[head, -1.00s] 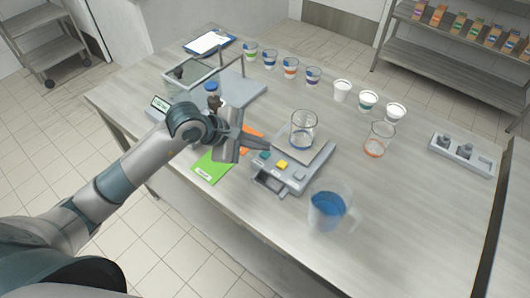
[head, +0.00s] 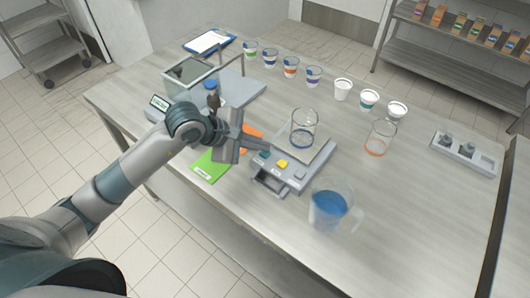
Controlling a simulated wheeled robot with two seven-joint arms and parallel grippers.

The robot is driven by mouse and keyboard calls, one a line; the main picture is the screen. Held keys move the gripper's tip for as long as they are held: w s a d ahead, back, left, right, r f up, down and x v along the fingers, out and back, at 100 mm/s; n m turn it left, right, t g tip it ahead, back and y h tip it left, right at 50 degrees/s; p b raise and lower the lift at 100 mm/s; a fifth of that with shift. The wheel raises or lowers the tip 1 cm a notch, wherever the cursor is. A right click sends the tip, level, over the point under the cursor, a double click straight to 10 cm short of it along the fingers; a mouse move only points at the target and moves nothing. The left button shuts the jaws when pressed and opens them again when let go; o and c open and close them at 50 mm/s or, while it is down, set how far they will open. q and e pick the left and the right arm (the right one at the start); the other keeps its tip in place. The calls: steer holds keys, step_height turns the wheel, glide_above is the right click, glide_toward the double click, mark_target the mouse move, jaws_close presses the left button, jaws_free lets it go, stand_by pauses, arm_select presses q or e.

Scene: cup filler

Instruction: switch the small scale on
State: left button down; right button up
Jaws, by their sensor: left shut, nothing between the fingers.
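The small scale (head: 295,179) is a grey unit in the middle of the table, with teal (head: 264,154), yellow (head: 282,164) and grey (head: 300,174) buttons along its front. A glass beaker (head: 304,128) stands upright on its pan. My left gripper (head: 267,147) is shut and empty, its fingertips pointing right, at or just above the teal button. I cannot tell whether they touch it. The scale's display is not readable from here. My right gripper is not in view.
A glass-sided balance (head: 192,74) stands at the left. A jug of blue liquid (head: 328,207) stands near the front edge, right of the scale. Another beaker (head: 380,139) stands to the right. Several cups line the back. A green card (head: 211,164) lies under my left wrist.

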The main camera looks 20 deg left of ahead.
mark_target(263, 154)
arm_select(q)
steer(key=shift+f+b, duration=0.4)
steer(key=shift+b, duration=0.15)
stand_by(0.8)
steer(key=shift+s+a+f+b, duration=0.1)
steer(key=shift+a+f+b, duration=0.25)
steer(key=shift+f+b, duration=0.2)
stand_by(0.3)
steer(key=shift+r, duration=0.1)
steer(key=shift+d+r+p, duration=0.45)
steer(key=shift+d+r, duration=0.1)
steer(key=shift+r, duration=0.35)
steer(key=shift+w+r, duration=0.15)
steer(key=shift+w, duration=0.05)
steer(key=shift+d+r+p, duration=0.1)
steer(key=shift+r+p, duration=1.3)
steer(key=shift+r, duration=1.2)
